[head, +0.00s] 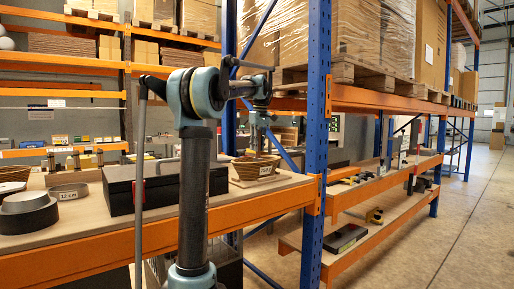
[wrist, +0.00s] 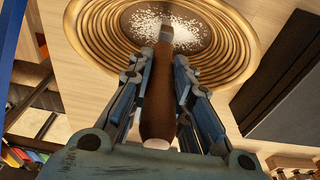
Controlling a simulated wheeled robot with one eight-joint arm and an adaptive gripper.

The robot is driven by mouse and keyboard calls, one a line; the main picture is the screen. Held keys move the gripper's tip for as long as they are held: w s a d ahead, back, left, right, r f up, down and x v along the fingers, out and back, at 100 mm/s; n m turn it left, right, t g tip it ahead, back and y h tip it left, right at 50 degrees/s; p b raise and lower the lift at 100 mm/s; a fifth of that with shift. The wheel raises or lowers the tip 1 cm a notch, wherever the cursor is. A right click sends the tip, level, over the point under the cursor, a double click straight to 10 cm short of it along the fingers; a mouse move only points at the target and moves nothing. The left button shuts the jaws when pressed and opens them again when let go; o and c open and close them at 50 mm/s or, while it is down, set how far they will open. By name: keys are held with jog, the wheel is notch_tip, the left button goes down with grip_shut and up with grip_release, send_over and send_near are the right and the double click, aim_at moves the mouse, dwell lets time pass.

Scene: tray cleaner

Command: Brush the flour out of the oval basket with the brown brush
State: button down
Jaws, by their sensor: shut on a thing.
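The oval basket (head: 262,169) stands on the shelf board right of the black box in the head view. In the wrist view its ringed wicker wall (wrist: 92,45) fills the top. White flour (wrist: 200,40) lies scattered over its dark bottom. My gripper (wrist: 157,68) is shut on the brown brush (wrist: 158,100), whose handle runs between the fingers. The brush's far end points into the basket over the flour; whether it touches the bottom is hidden. In the head view my gripper (head: 257,143) is small and just above the basket.
A black box (head: 145,187) is close left of the basket and also shows in the wrist view (wrist: 285,95). Further left are grey rings (head: 28,214), a 12 cm label (head: 68,193) and another wicker basket (head: 14,174). A blue rack post (head: 317,150) rises close on the right.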

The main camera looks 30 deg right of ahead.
jog(key=shift+a+f, duration=0.1)
jog(key=shift+a, duration=1.1)
jog(key=shift+s, duration=0.1)
jog(key=shift+w+d, duration=0.2)
jog(key=shift+d, duration=1.65)
jog(key=d, duration=0.3)
jog(key=shift+w, duration=0.1)
jog(key=shift+a, duration=0.15)
